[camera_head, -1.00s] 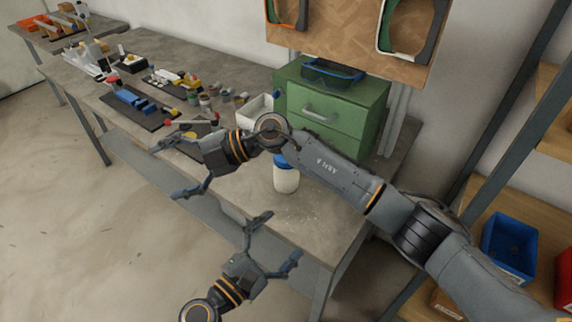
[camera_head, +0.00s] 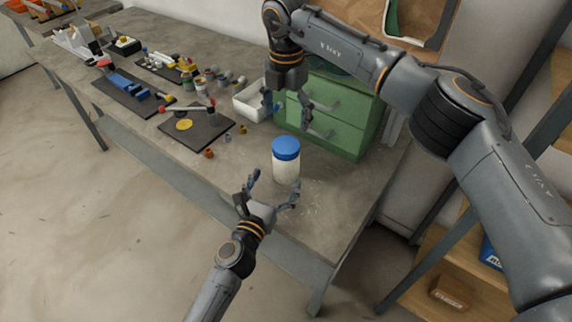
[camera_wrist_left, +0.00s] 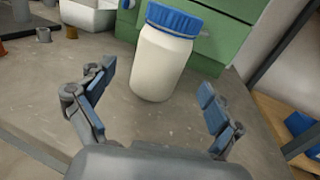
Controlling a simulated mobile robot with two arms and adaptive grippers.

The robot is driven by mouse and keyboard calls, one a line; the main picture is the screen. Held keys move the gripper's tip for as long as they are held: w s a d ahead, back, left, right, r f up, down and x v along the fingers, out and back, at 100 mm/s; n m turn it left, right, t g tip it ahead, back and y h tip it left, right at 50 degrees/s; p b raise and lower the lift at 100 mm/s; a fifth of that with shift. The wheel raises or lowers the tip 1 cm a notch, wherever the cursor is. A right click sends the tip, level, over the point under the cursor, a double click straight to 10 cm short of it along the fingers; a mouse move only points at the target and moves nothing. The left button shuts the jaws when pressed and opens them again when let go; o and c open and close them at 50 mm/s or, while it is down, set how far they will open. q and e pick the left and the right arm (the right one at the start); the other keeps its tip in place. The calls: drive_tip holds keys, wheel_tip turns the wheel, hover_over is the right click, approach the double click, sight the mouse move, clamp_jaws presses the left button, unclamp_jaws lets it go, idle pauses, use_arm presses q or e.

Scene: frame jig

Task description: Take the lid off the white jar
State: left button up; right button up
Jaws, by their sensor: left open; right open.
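The white jar (camera_head: 286,168) stands upright on the grey workbench with its blue lid (camera_head: 286,148) on. In the left wrist view the jar (camera_wrist_left: 160,65) and its ribbed lid (camera_wrist_left: 174,19) are ahead of the fingers. My left gripper (camera_head: 274,190) is open and low in front of the jar, its fingers spread toward the jar body; the jar seems just beyond the fingertips. My right gripper (camera_head: 288,115) is open, points down and hangs above and behind the jar in the picture, in front of the green drawers. Nothing is in either gripper.
The green drawer cabinet (camera_head: 335,116) stands behind the jar, with a white bin (camera_head: 251,101) to its left. Black mats (camera_head: 197,127) with tools and small parts lie farther left. The bench top (camera_head: 340,185) right of the jar is clear.

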sight(286, 144)
use_arm(q)
drive_tip(key=x, duration=0.7)
clamp_jaws()
use_arm(e)
drive_tip(key=m, duration=0.5)
drive_tip(key=shift+a, duration=0.1)
drive_tip(key=m, duration=0.3)
drive_tip(key=shift+f+m, duration=0.35)
drive_tip(key=shift+m, duration=0.15)
wheel_tip(286, 144, down, 7)
drive_tip(key=shift+f, duration=0.15)
